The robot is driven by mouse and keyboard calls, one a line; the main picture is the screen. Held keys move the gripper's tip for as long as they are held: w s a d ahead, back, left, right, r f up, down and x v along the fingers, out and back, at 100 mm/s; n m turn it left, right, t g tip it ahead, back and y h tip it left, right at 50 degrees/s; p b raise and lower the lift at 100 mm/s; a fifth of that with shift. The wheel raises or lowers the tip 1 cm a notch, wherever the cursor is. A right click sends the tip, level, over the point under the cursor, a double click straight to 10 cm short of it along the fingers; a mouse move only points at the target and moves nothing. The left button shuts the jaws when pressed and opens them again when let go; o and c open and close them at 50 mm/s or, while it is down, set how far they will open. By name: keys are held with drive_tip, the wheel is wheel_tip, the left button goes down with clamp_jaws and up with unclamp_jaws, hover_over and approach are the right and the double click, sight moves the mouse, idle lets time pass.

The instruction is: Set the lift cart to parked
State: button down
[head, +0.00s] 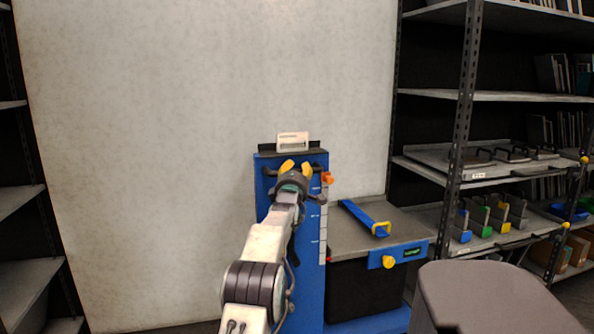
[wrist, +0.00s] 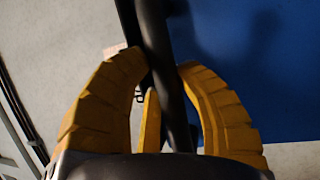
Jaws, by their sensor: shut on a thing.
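The lift cart has a blue mast (head: 308,232) with a black handlebar (head: 318,171) near its top and a grey platform (head: 350,237) to the right. My gripper (head: 296,167) is at the handlebar with its yellow fingers up. In the wrist view my gripper (wrist: 163,85) has its two ribbed fingers on either side of a black bar (wrist: 160,40), shut on it. A narrow yellow piece (wrist: 150,122) shows beside the bar; I cannot tell what it is. An orange marker (head: 327,178) sits atop a white scale strip (head: 323,225) on the mast.
A blue bar with a yellow handle (head: 381,228) lies on the platform. A yellow knob (head: 389,262) is on its front. Shelving (head: 468,100) with trays and coloured holders stands right. A grey surface (head: 490,295) fills the lower right. A pale wall (head: 150,150) is behind.

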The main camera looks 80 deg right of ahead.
drive_tip(key=shift+w, duration=0.15)
drive_tip(key=c, duration=0.8)
unclamp_jaws()
drive_tip(key=shift+c, duration=0.2)
drive_tip(key=a+f, duration=0.2)
drive_tip(key=a, duration=0.9)
drive_tip(key=shift+a+f, duration=0.15)
drive_tip(key=shift+a, duration=0.2)
drive_tip(key=shift+w, duration=0.1)
